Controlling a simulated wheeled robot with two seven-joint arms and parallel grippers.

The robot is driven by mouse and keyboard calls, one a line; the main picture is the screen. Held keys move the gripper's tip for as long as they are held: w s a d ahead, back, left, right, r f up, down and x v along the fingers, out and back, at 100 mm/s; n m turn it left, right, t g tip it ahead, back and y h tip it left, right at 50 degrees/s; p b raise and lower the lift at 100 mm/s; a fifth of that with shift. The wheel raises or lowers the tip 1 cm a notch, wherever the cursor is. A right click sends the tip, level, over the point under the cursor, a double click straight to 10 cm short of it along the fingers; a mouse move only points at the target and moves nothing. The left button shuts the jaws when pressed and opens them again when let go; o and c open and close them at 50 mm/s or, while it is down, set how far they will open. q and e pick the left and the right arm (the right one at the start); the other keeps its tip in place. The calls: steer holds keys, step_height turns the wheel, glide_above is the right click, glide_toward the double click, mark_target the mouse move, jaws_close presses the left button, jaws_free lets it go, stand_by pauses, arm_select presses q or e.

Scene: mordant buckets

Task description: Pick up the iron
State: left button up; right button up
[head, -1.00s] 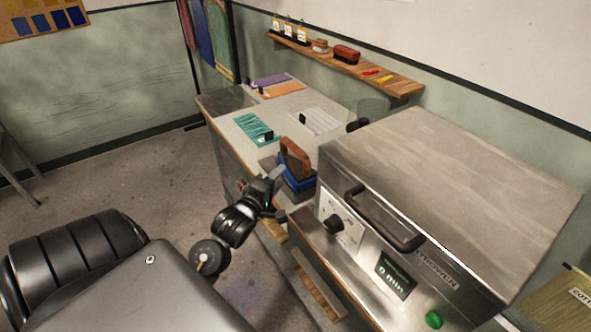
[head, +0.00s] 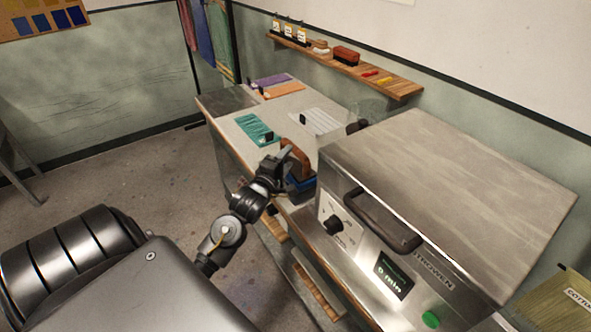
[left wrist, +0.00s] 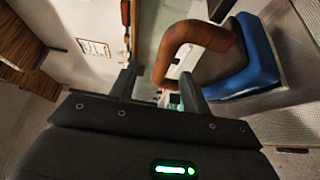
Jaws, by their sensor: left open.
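The iron has a brown wooden handle and a blue body (head: 302,190). It sits on the worktable beside the steel machine. My left gripper (head: 284,158) is at the near-left side of the handle and partly covers the iron. In the left wrist view the curved handle (left wrist: 205,35) shows, with its bend between the two open fingers of the gripper (left wrist: 158,72). The blue body (left wrist: 259,50) lies to the right of the fingers. Contact between fingers and handle cannot be made out. My right gripper is not in view.
The steel machine (head: 450,180) with a front handle stands close to the right of the iron. A teal cloth (head: 255,129), a white cloth (head: 318,121) and an orange cloth (head: 283,89) lie on the table behind. A wooden shelf (head: 345,64) hangs on the wall.

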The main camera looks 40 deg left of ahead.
mark_target(294, 153)
arm_select(q)
steer(key=x, duration=0.3)
steer(key=p+x, duration=0.1)
steer(key=shift+w+f, duration=0.3)
steer(key=shift+f, duration=0.05)
steer(key=shift+s, duration=0.1)
steer(key=shift+c, duration=0.2)
jaws_close()
stand_by(0.7)
steer(key=shift+r, duration=0.15)
